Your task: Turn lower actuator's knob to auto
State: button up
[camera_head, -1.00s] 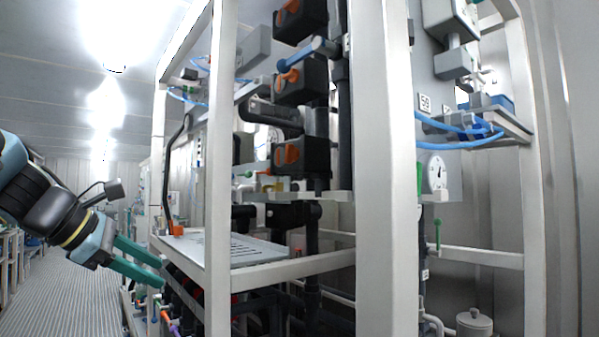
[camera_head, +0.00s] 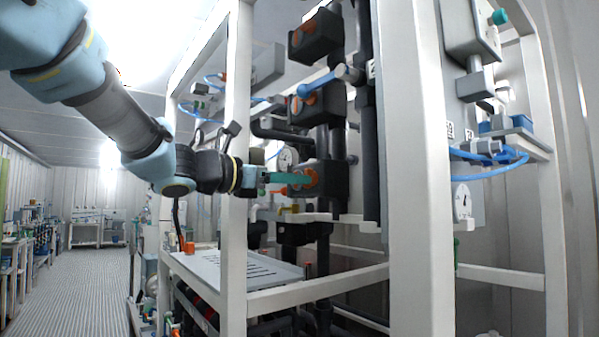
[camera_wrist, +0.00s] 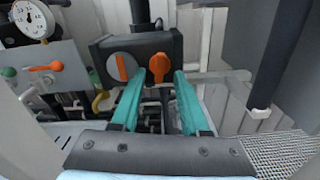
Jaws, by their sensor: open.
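The lower actuator is a black box (camera_head: 334,180) on the dark vertical pipe, below two similar ones, and its orange knob (camera_head: 311,178) faces my gripper. In the wrist view the black box (camera_wrist: 137,48) carries an orange knob (camera_wrist: 159,64) on the right and a grey disc with an orange bar (camera_wrist: 122,66) on the left. My gripper (camera_head: 287,180) has its teal fingers extended toward the box. In the wrist view my gripper (camera_wrist: 158,78) is open, one finger on each side of the orange knob. I cannot tell whether they touch it.
White frame posts (camera_head: 237,150) stand close to my arm. A gauge (camera_head: 288,158) sits beside the fingers, and a panel with red and green handles (camera_wrist: 45,66) is at left in the wrist view. A grey tray (camera_head: 215,268) lies below. The middle actuator (camera_head: 322,104) is above.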

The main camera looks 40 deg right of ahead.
jog(key=shift+d, duration=1)
grip_shut()
